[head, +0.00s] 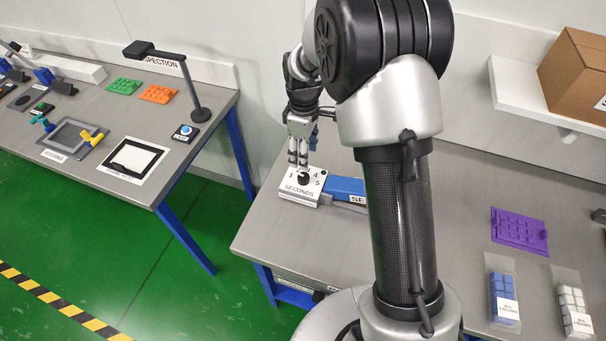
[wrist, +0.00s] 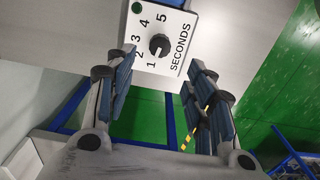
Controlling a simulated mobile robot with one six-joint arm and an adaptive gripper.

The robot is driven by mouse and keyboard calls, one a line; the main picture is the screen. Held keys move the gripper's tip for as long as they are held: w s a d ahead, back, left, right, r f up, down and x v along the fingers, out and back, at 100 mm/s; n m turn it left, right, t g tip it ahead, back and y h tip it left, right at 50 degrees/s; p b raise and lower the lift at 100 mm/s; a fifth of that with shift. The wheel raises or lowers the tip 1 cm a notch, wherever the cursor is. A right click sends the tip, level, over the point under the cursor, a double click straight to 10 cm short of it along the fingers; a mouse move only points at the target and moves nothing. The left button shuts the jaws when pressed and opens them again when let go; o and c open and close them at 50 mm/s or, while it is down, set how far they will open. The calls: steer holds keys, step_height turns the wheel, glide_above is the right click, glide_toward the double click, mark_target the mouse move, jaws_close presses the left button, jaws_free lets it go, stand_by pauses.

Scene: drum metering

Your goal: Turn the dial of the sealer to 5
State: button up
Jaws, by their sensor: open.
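The sealer has a blue body (head: 345,187) and a white box (head: 299,190) labelled SECONDS on the right-hand table. The black round dial (head: 304,178) is on the box's top face; the wrist view shows the dial (wrist: 159,45) with numbers 1 to 5 around it. A small pale mark shows on the dial's lower side in the wrist view, but I cannot tell exactly which number it points to. My gripper (head: 298,160) points down just above the box. In the wrist view my gripper (wrist: 162,80) is open, its fingers apart and empty, with the dial ahead between them.
A purple tray (head: 519,230), a bag of blue pieces (head: 503,297) and a bag of white pieces (head: 571,302) lie at the right of the table. A cardboard box (head: 575,75) sits on a shelf. Another workbench (head: 85,165) stands left, across the green floor.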

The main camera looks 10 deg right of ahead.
mark_target(303, 176)
step_height(303, 176, down, 10)
steer(key=shift+f+b, duration=0.15)
steer(key=shift+b, duration=0.8)
steer(key=c, duration=1.1)
